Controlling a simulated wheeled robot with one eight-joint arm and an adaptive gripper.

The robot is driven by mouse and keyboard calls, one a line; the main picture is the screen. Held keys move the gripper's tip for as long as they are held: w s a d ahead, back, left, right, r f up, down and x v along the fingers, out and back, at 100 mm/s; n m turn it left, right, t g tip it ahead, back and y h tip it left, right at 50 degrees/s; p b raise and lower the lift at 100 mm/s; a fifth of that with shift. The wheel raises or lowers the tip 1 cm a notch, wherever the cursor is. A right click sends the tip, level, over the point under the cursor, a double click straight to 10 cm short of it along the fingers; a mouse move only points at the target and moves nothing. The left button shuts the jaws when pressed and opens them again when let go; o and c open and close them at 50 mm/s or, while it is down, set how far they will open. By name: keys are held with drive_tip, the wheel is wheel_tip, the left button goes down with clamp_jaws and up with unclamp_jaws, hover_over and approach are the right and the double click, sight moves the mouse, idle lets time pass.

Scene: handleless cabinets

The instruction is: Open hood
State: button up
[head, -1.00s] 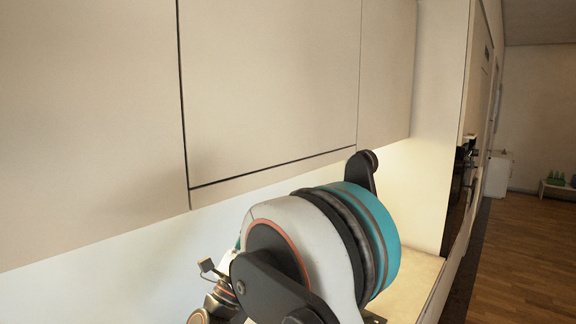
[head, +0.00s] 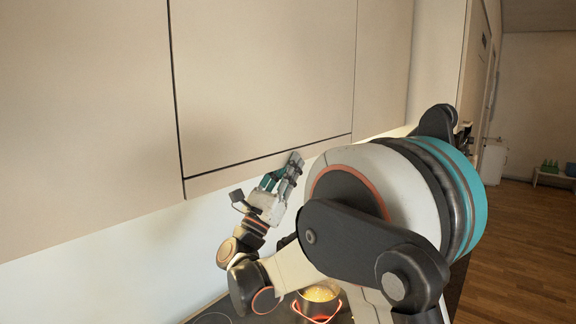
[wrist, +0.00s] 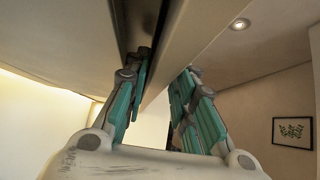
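The hood front (head: 265,75) is a flat cream panel without a handle in the row of wall cabinets, in the head view. A dark gap runs along its bottom edge above a narrow lower strip (head: 235,175). The panel looks closed. My gripper (head: 295,162) is under its lower edge, right of the middle, pointing up. In the wrist view, my gripper (wrist: 166,66) has its teal fingers apart. The left finger reaches up at a dark slot (wrist: 140,22), and a light panel edge (wrist: 190,40) passes between the fingers. I cannot tell whether they touch it.
A lit pot (head: 320,293) stands on the dark hob (head: 215,316) below my arm. Cabinets continue on both sides. Wooden floor (head: 525,240) lies open at the right. A framed picture (wrist: 293,132) hangs on a wall in the wrist view.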

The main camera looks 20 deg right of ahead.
clamp_jaws()
drive_tip(key=shift+d, duration=0.1)
drive_tip(key=s+d, duration=1)
drive_tip(key=s, duration=0.4)
drive_tip(key=shift+b, duration=0.45)
drive_tip(key=shift+d, duration=0.1)
unclamp_jaws()
